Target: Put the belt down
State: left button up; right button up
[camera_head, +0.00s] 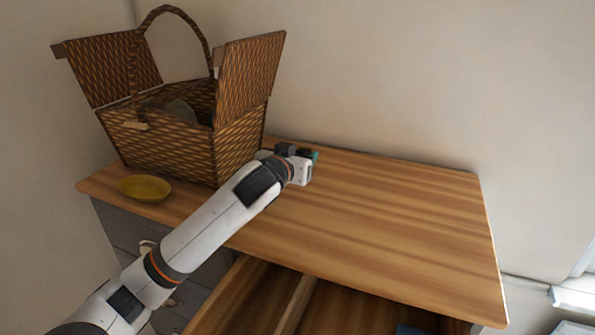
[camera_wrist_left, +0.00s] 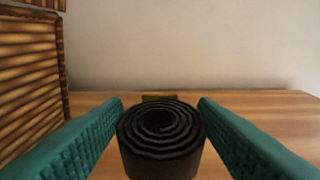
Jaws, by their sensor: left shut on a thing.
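The belt (camera_wrist_left: 160,145) is a dark, tightly rolled coil, seen in the left wrist view between the two teal fingers of my left gripper (camera_wrist_left: 160,108). The gripper is shut on it. In the head view my left gripper (camera_head: 314,157) is over the back part of the wooden dresser top (camera_head: 390,215), just right of the wicker basket. The belt cannot be made out there, being hidden by the gripper and wrist. I cannot tell whether the coil touches the wood. My right gripper is not in view.
A wicker picnic basket (camera_head: 238,135) with raised lids stands at the back left, close to my left wrist. A yellow bowl (camera_head: 145,188) is in front of it. An open drawer (camera_head: 245,295) juts out in front. The right side of the top is clear.

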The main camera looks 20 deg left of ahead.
pick_arm(q)
jog(key=shift+f, duration=0.85)
jog(key=f, duration=0.1)
jog(key=f+p, duration=0.1)
jog(key=shift+w+f, duration=0.25)
jog(key=shift+f, duration=0.55)
jog(key=o, duration=1)
jog(key=shift+f, duration=0.15)
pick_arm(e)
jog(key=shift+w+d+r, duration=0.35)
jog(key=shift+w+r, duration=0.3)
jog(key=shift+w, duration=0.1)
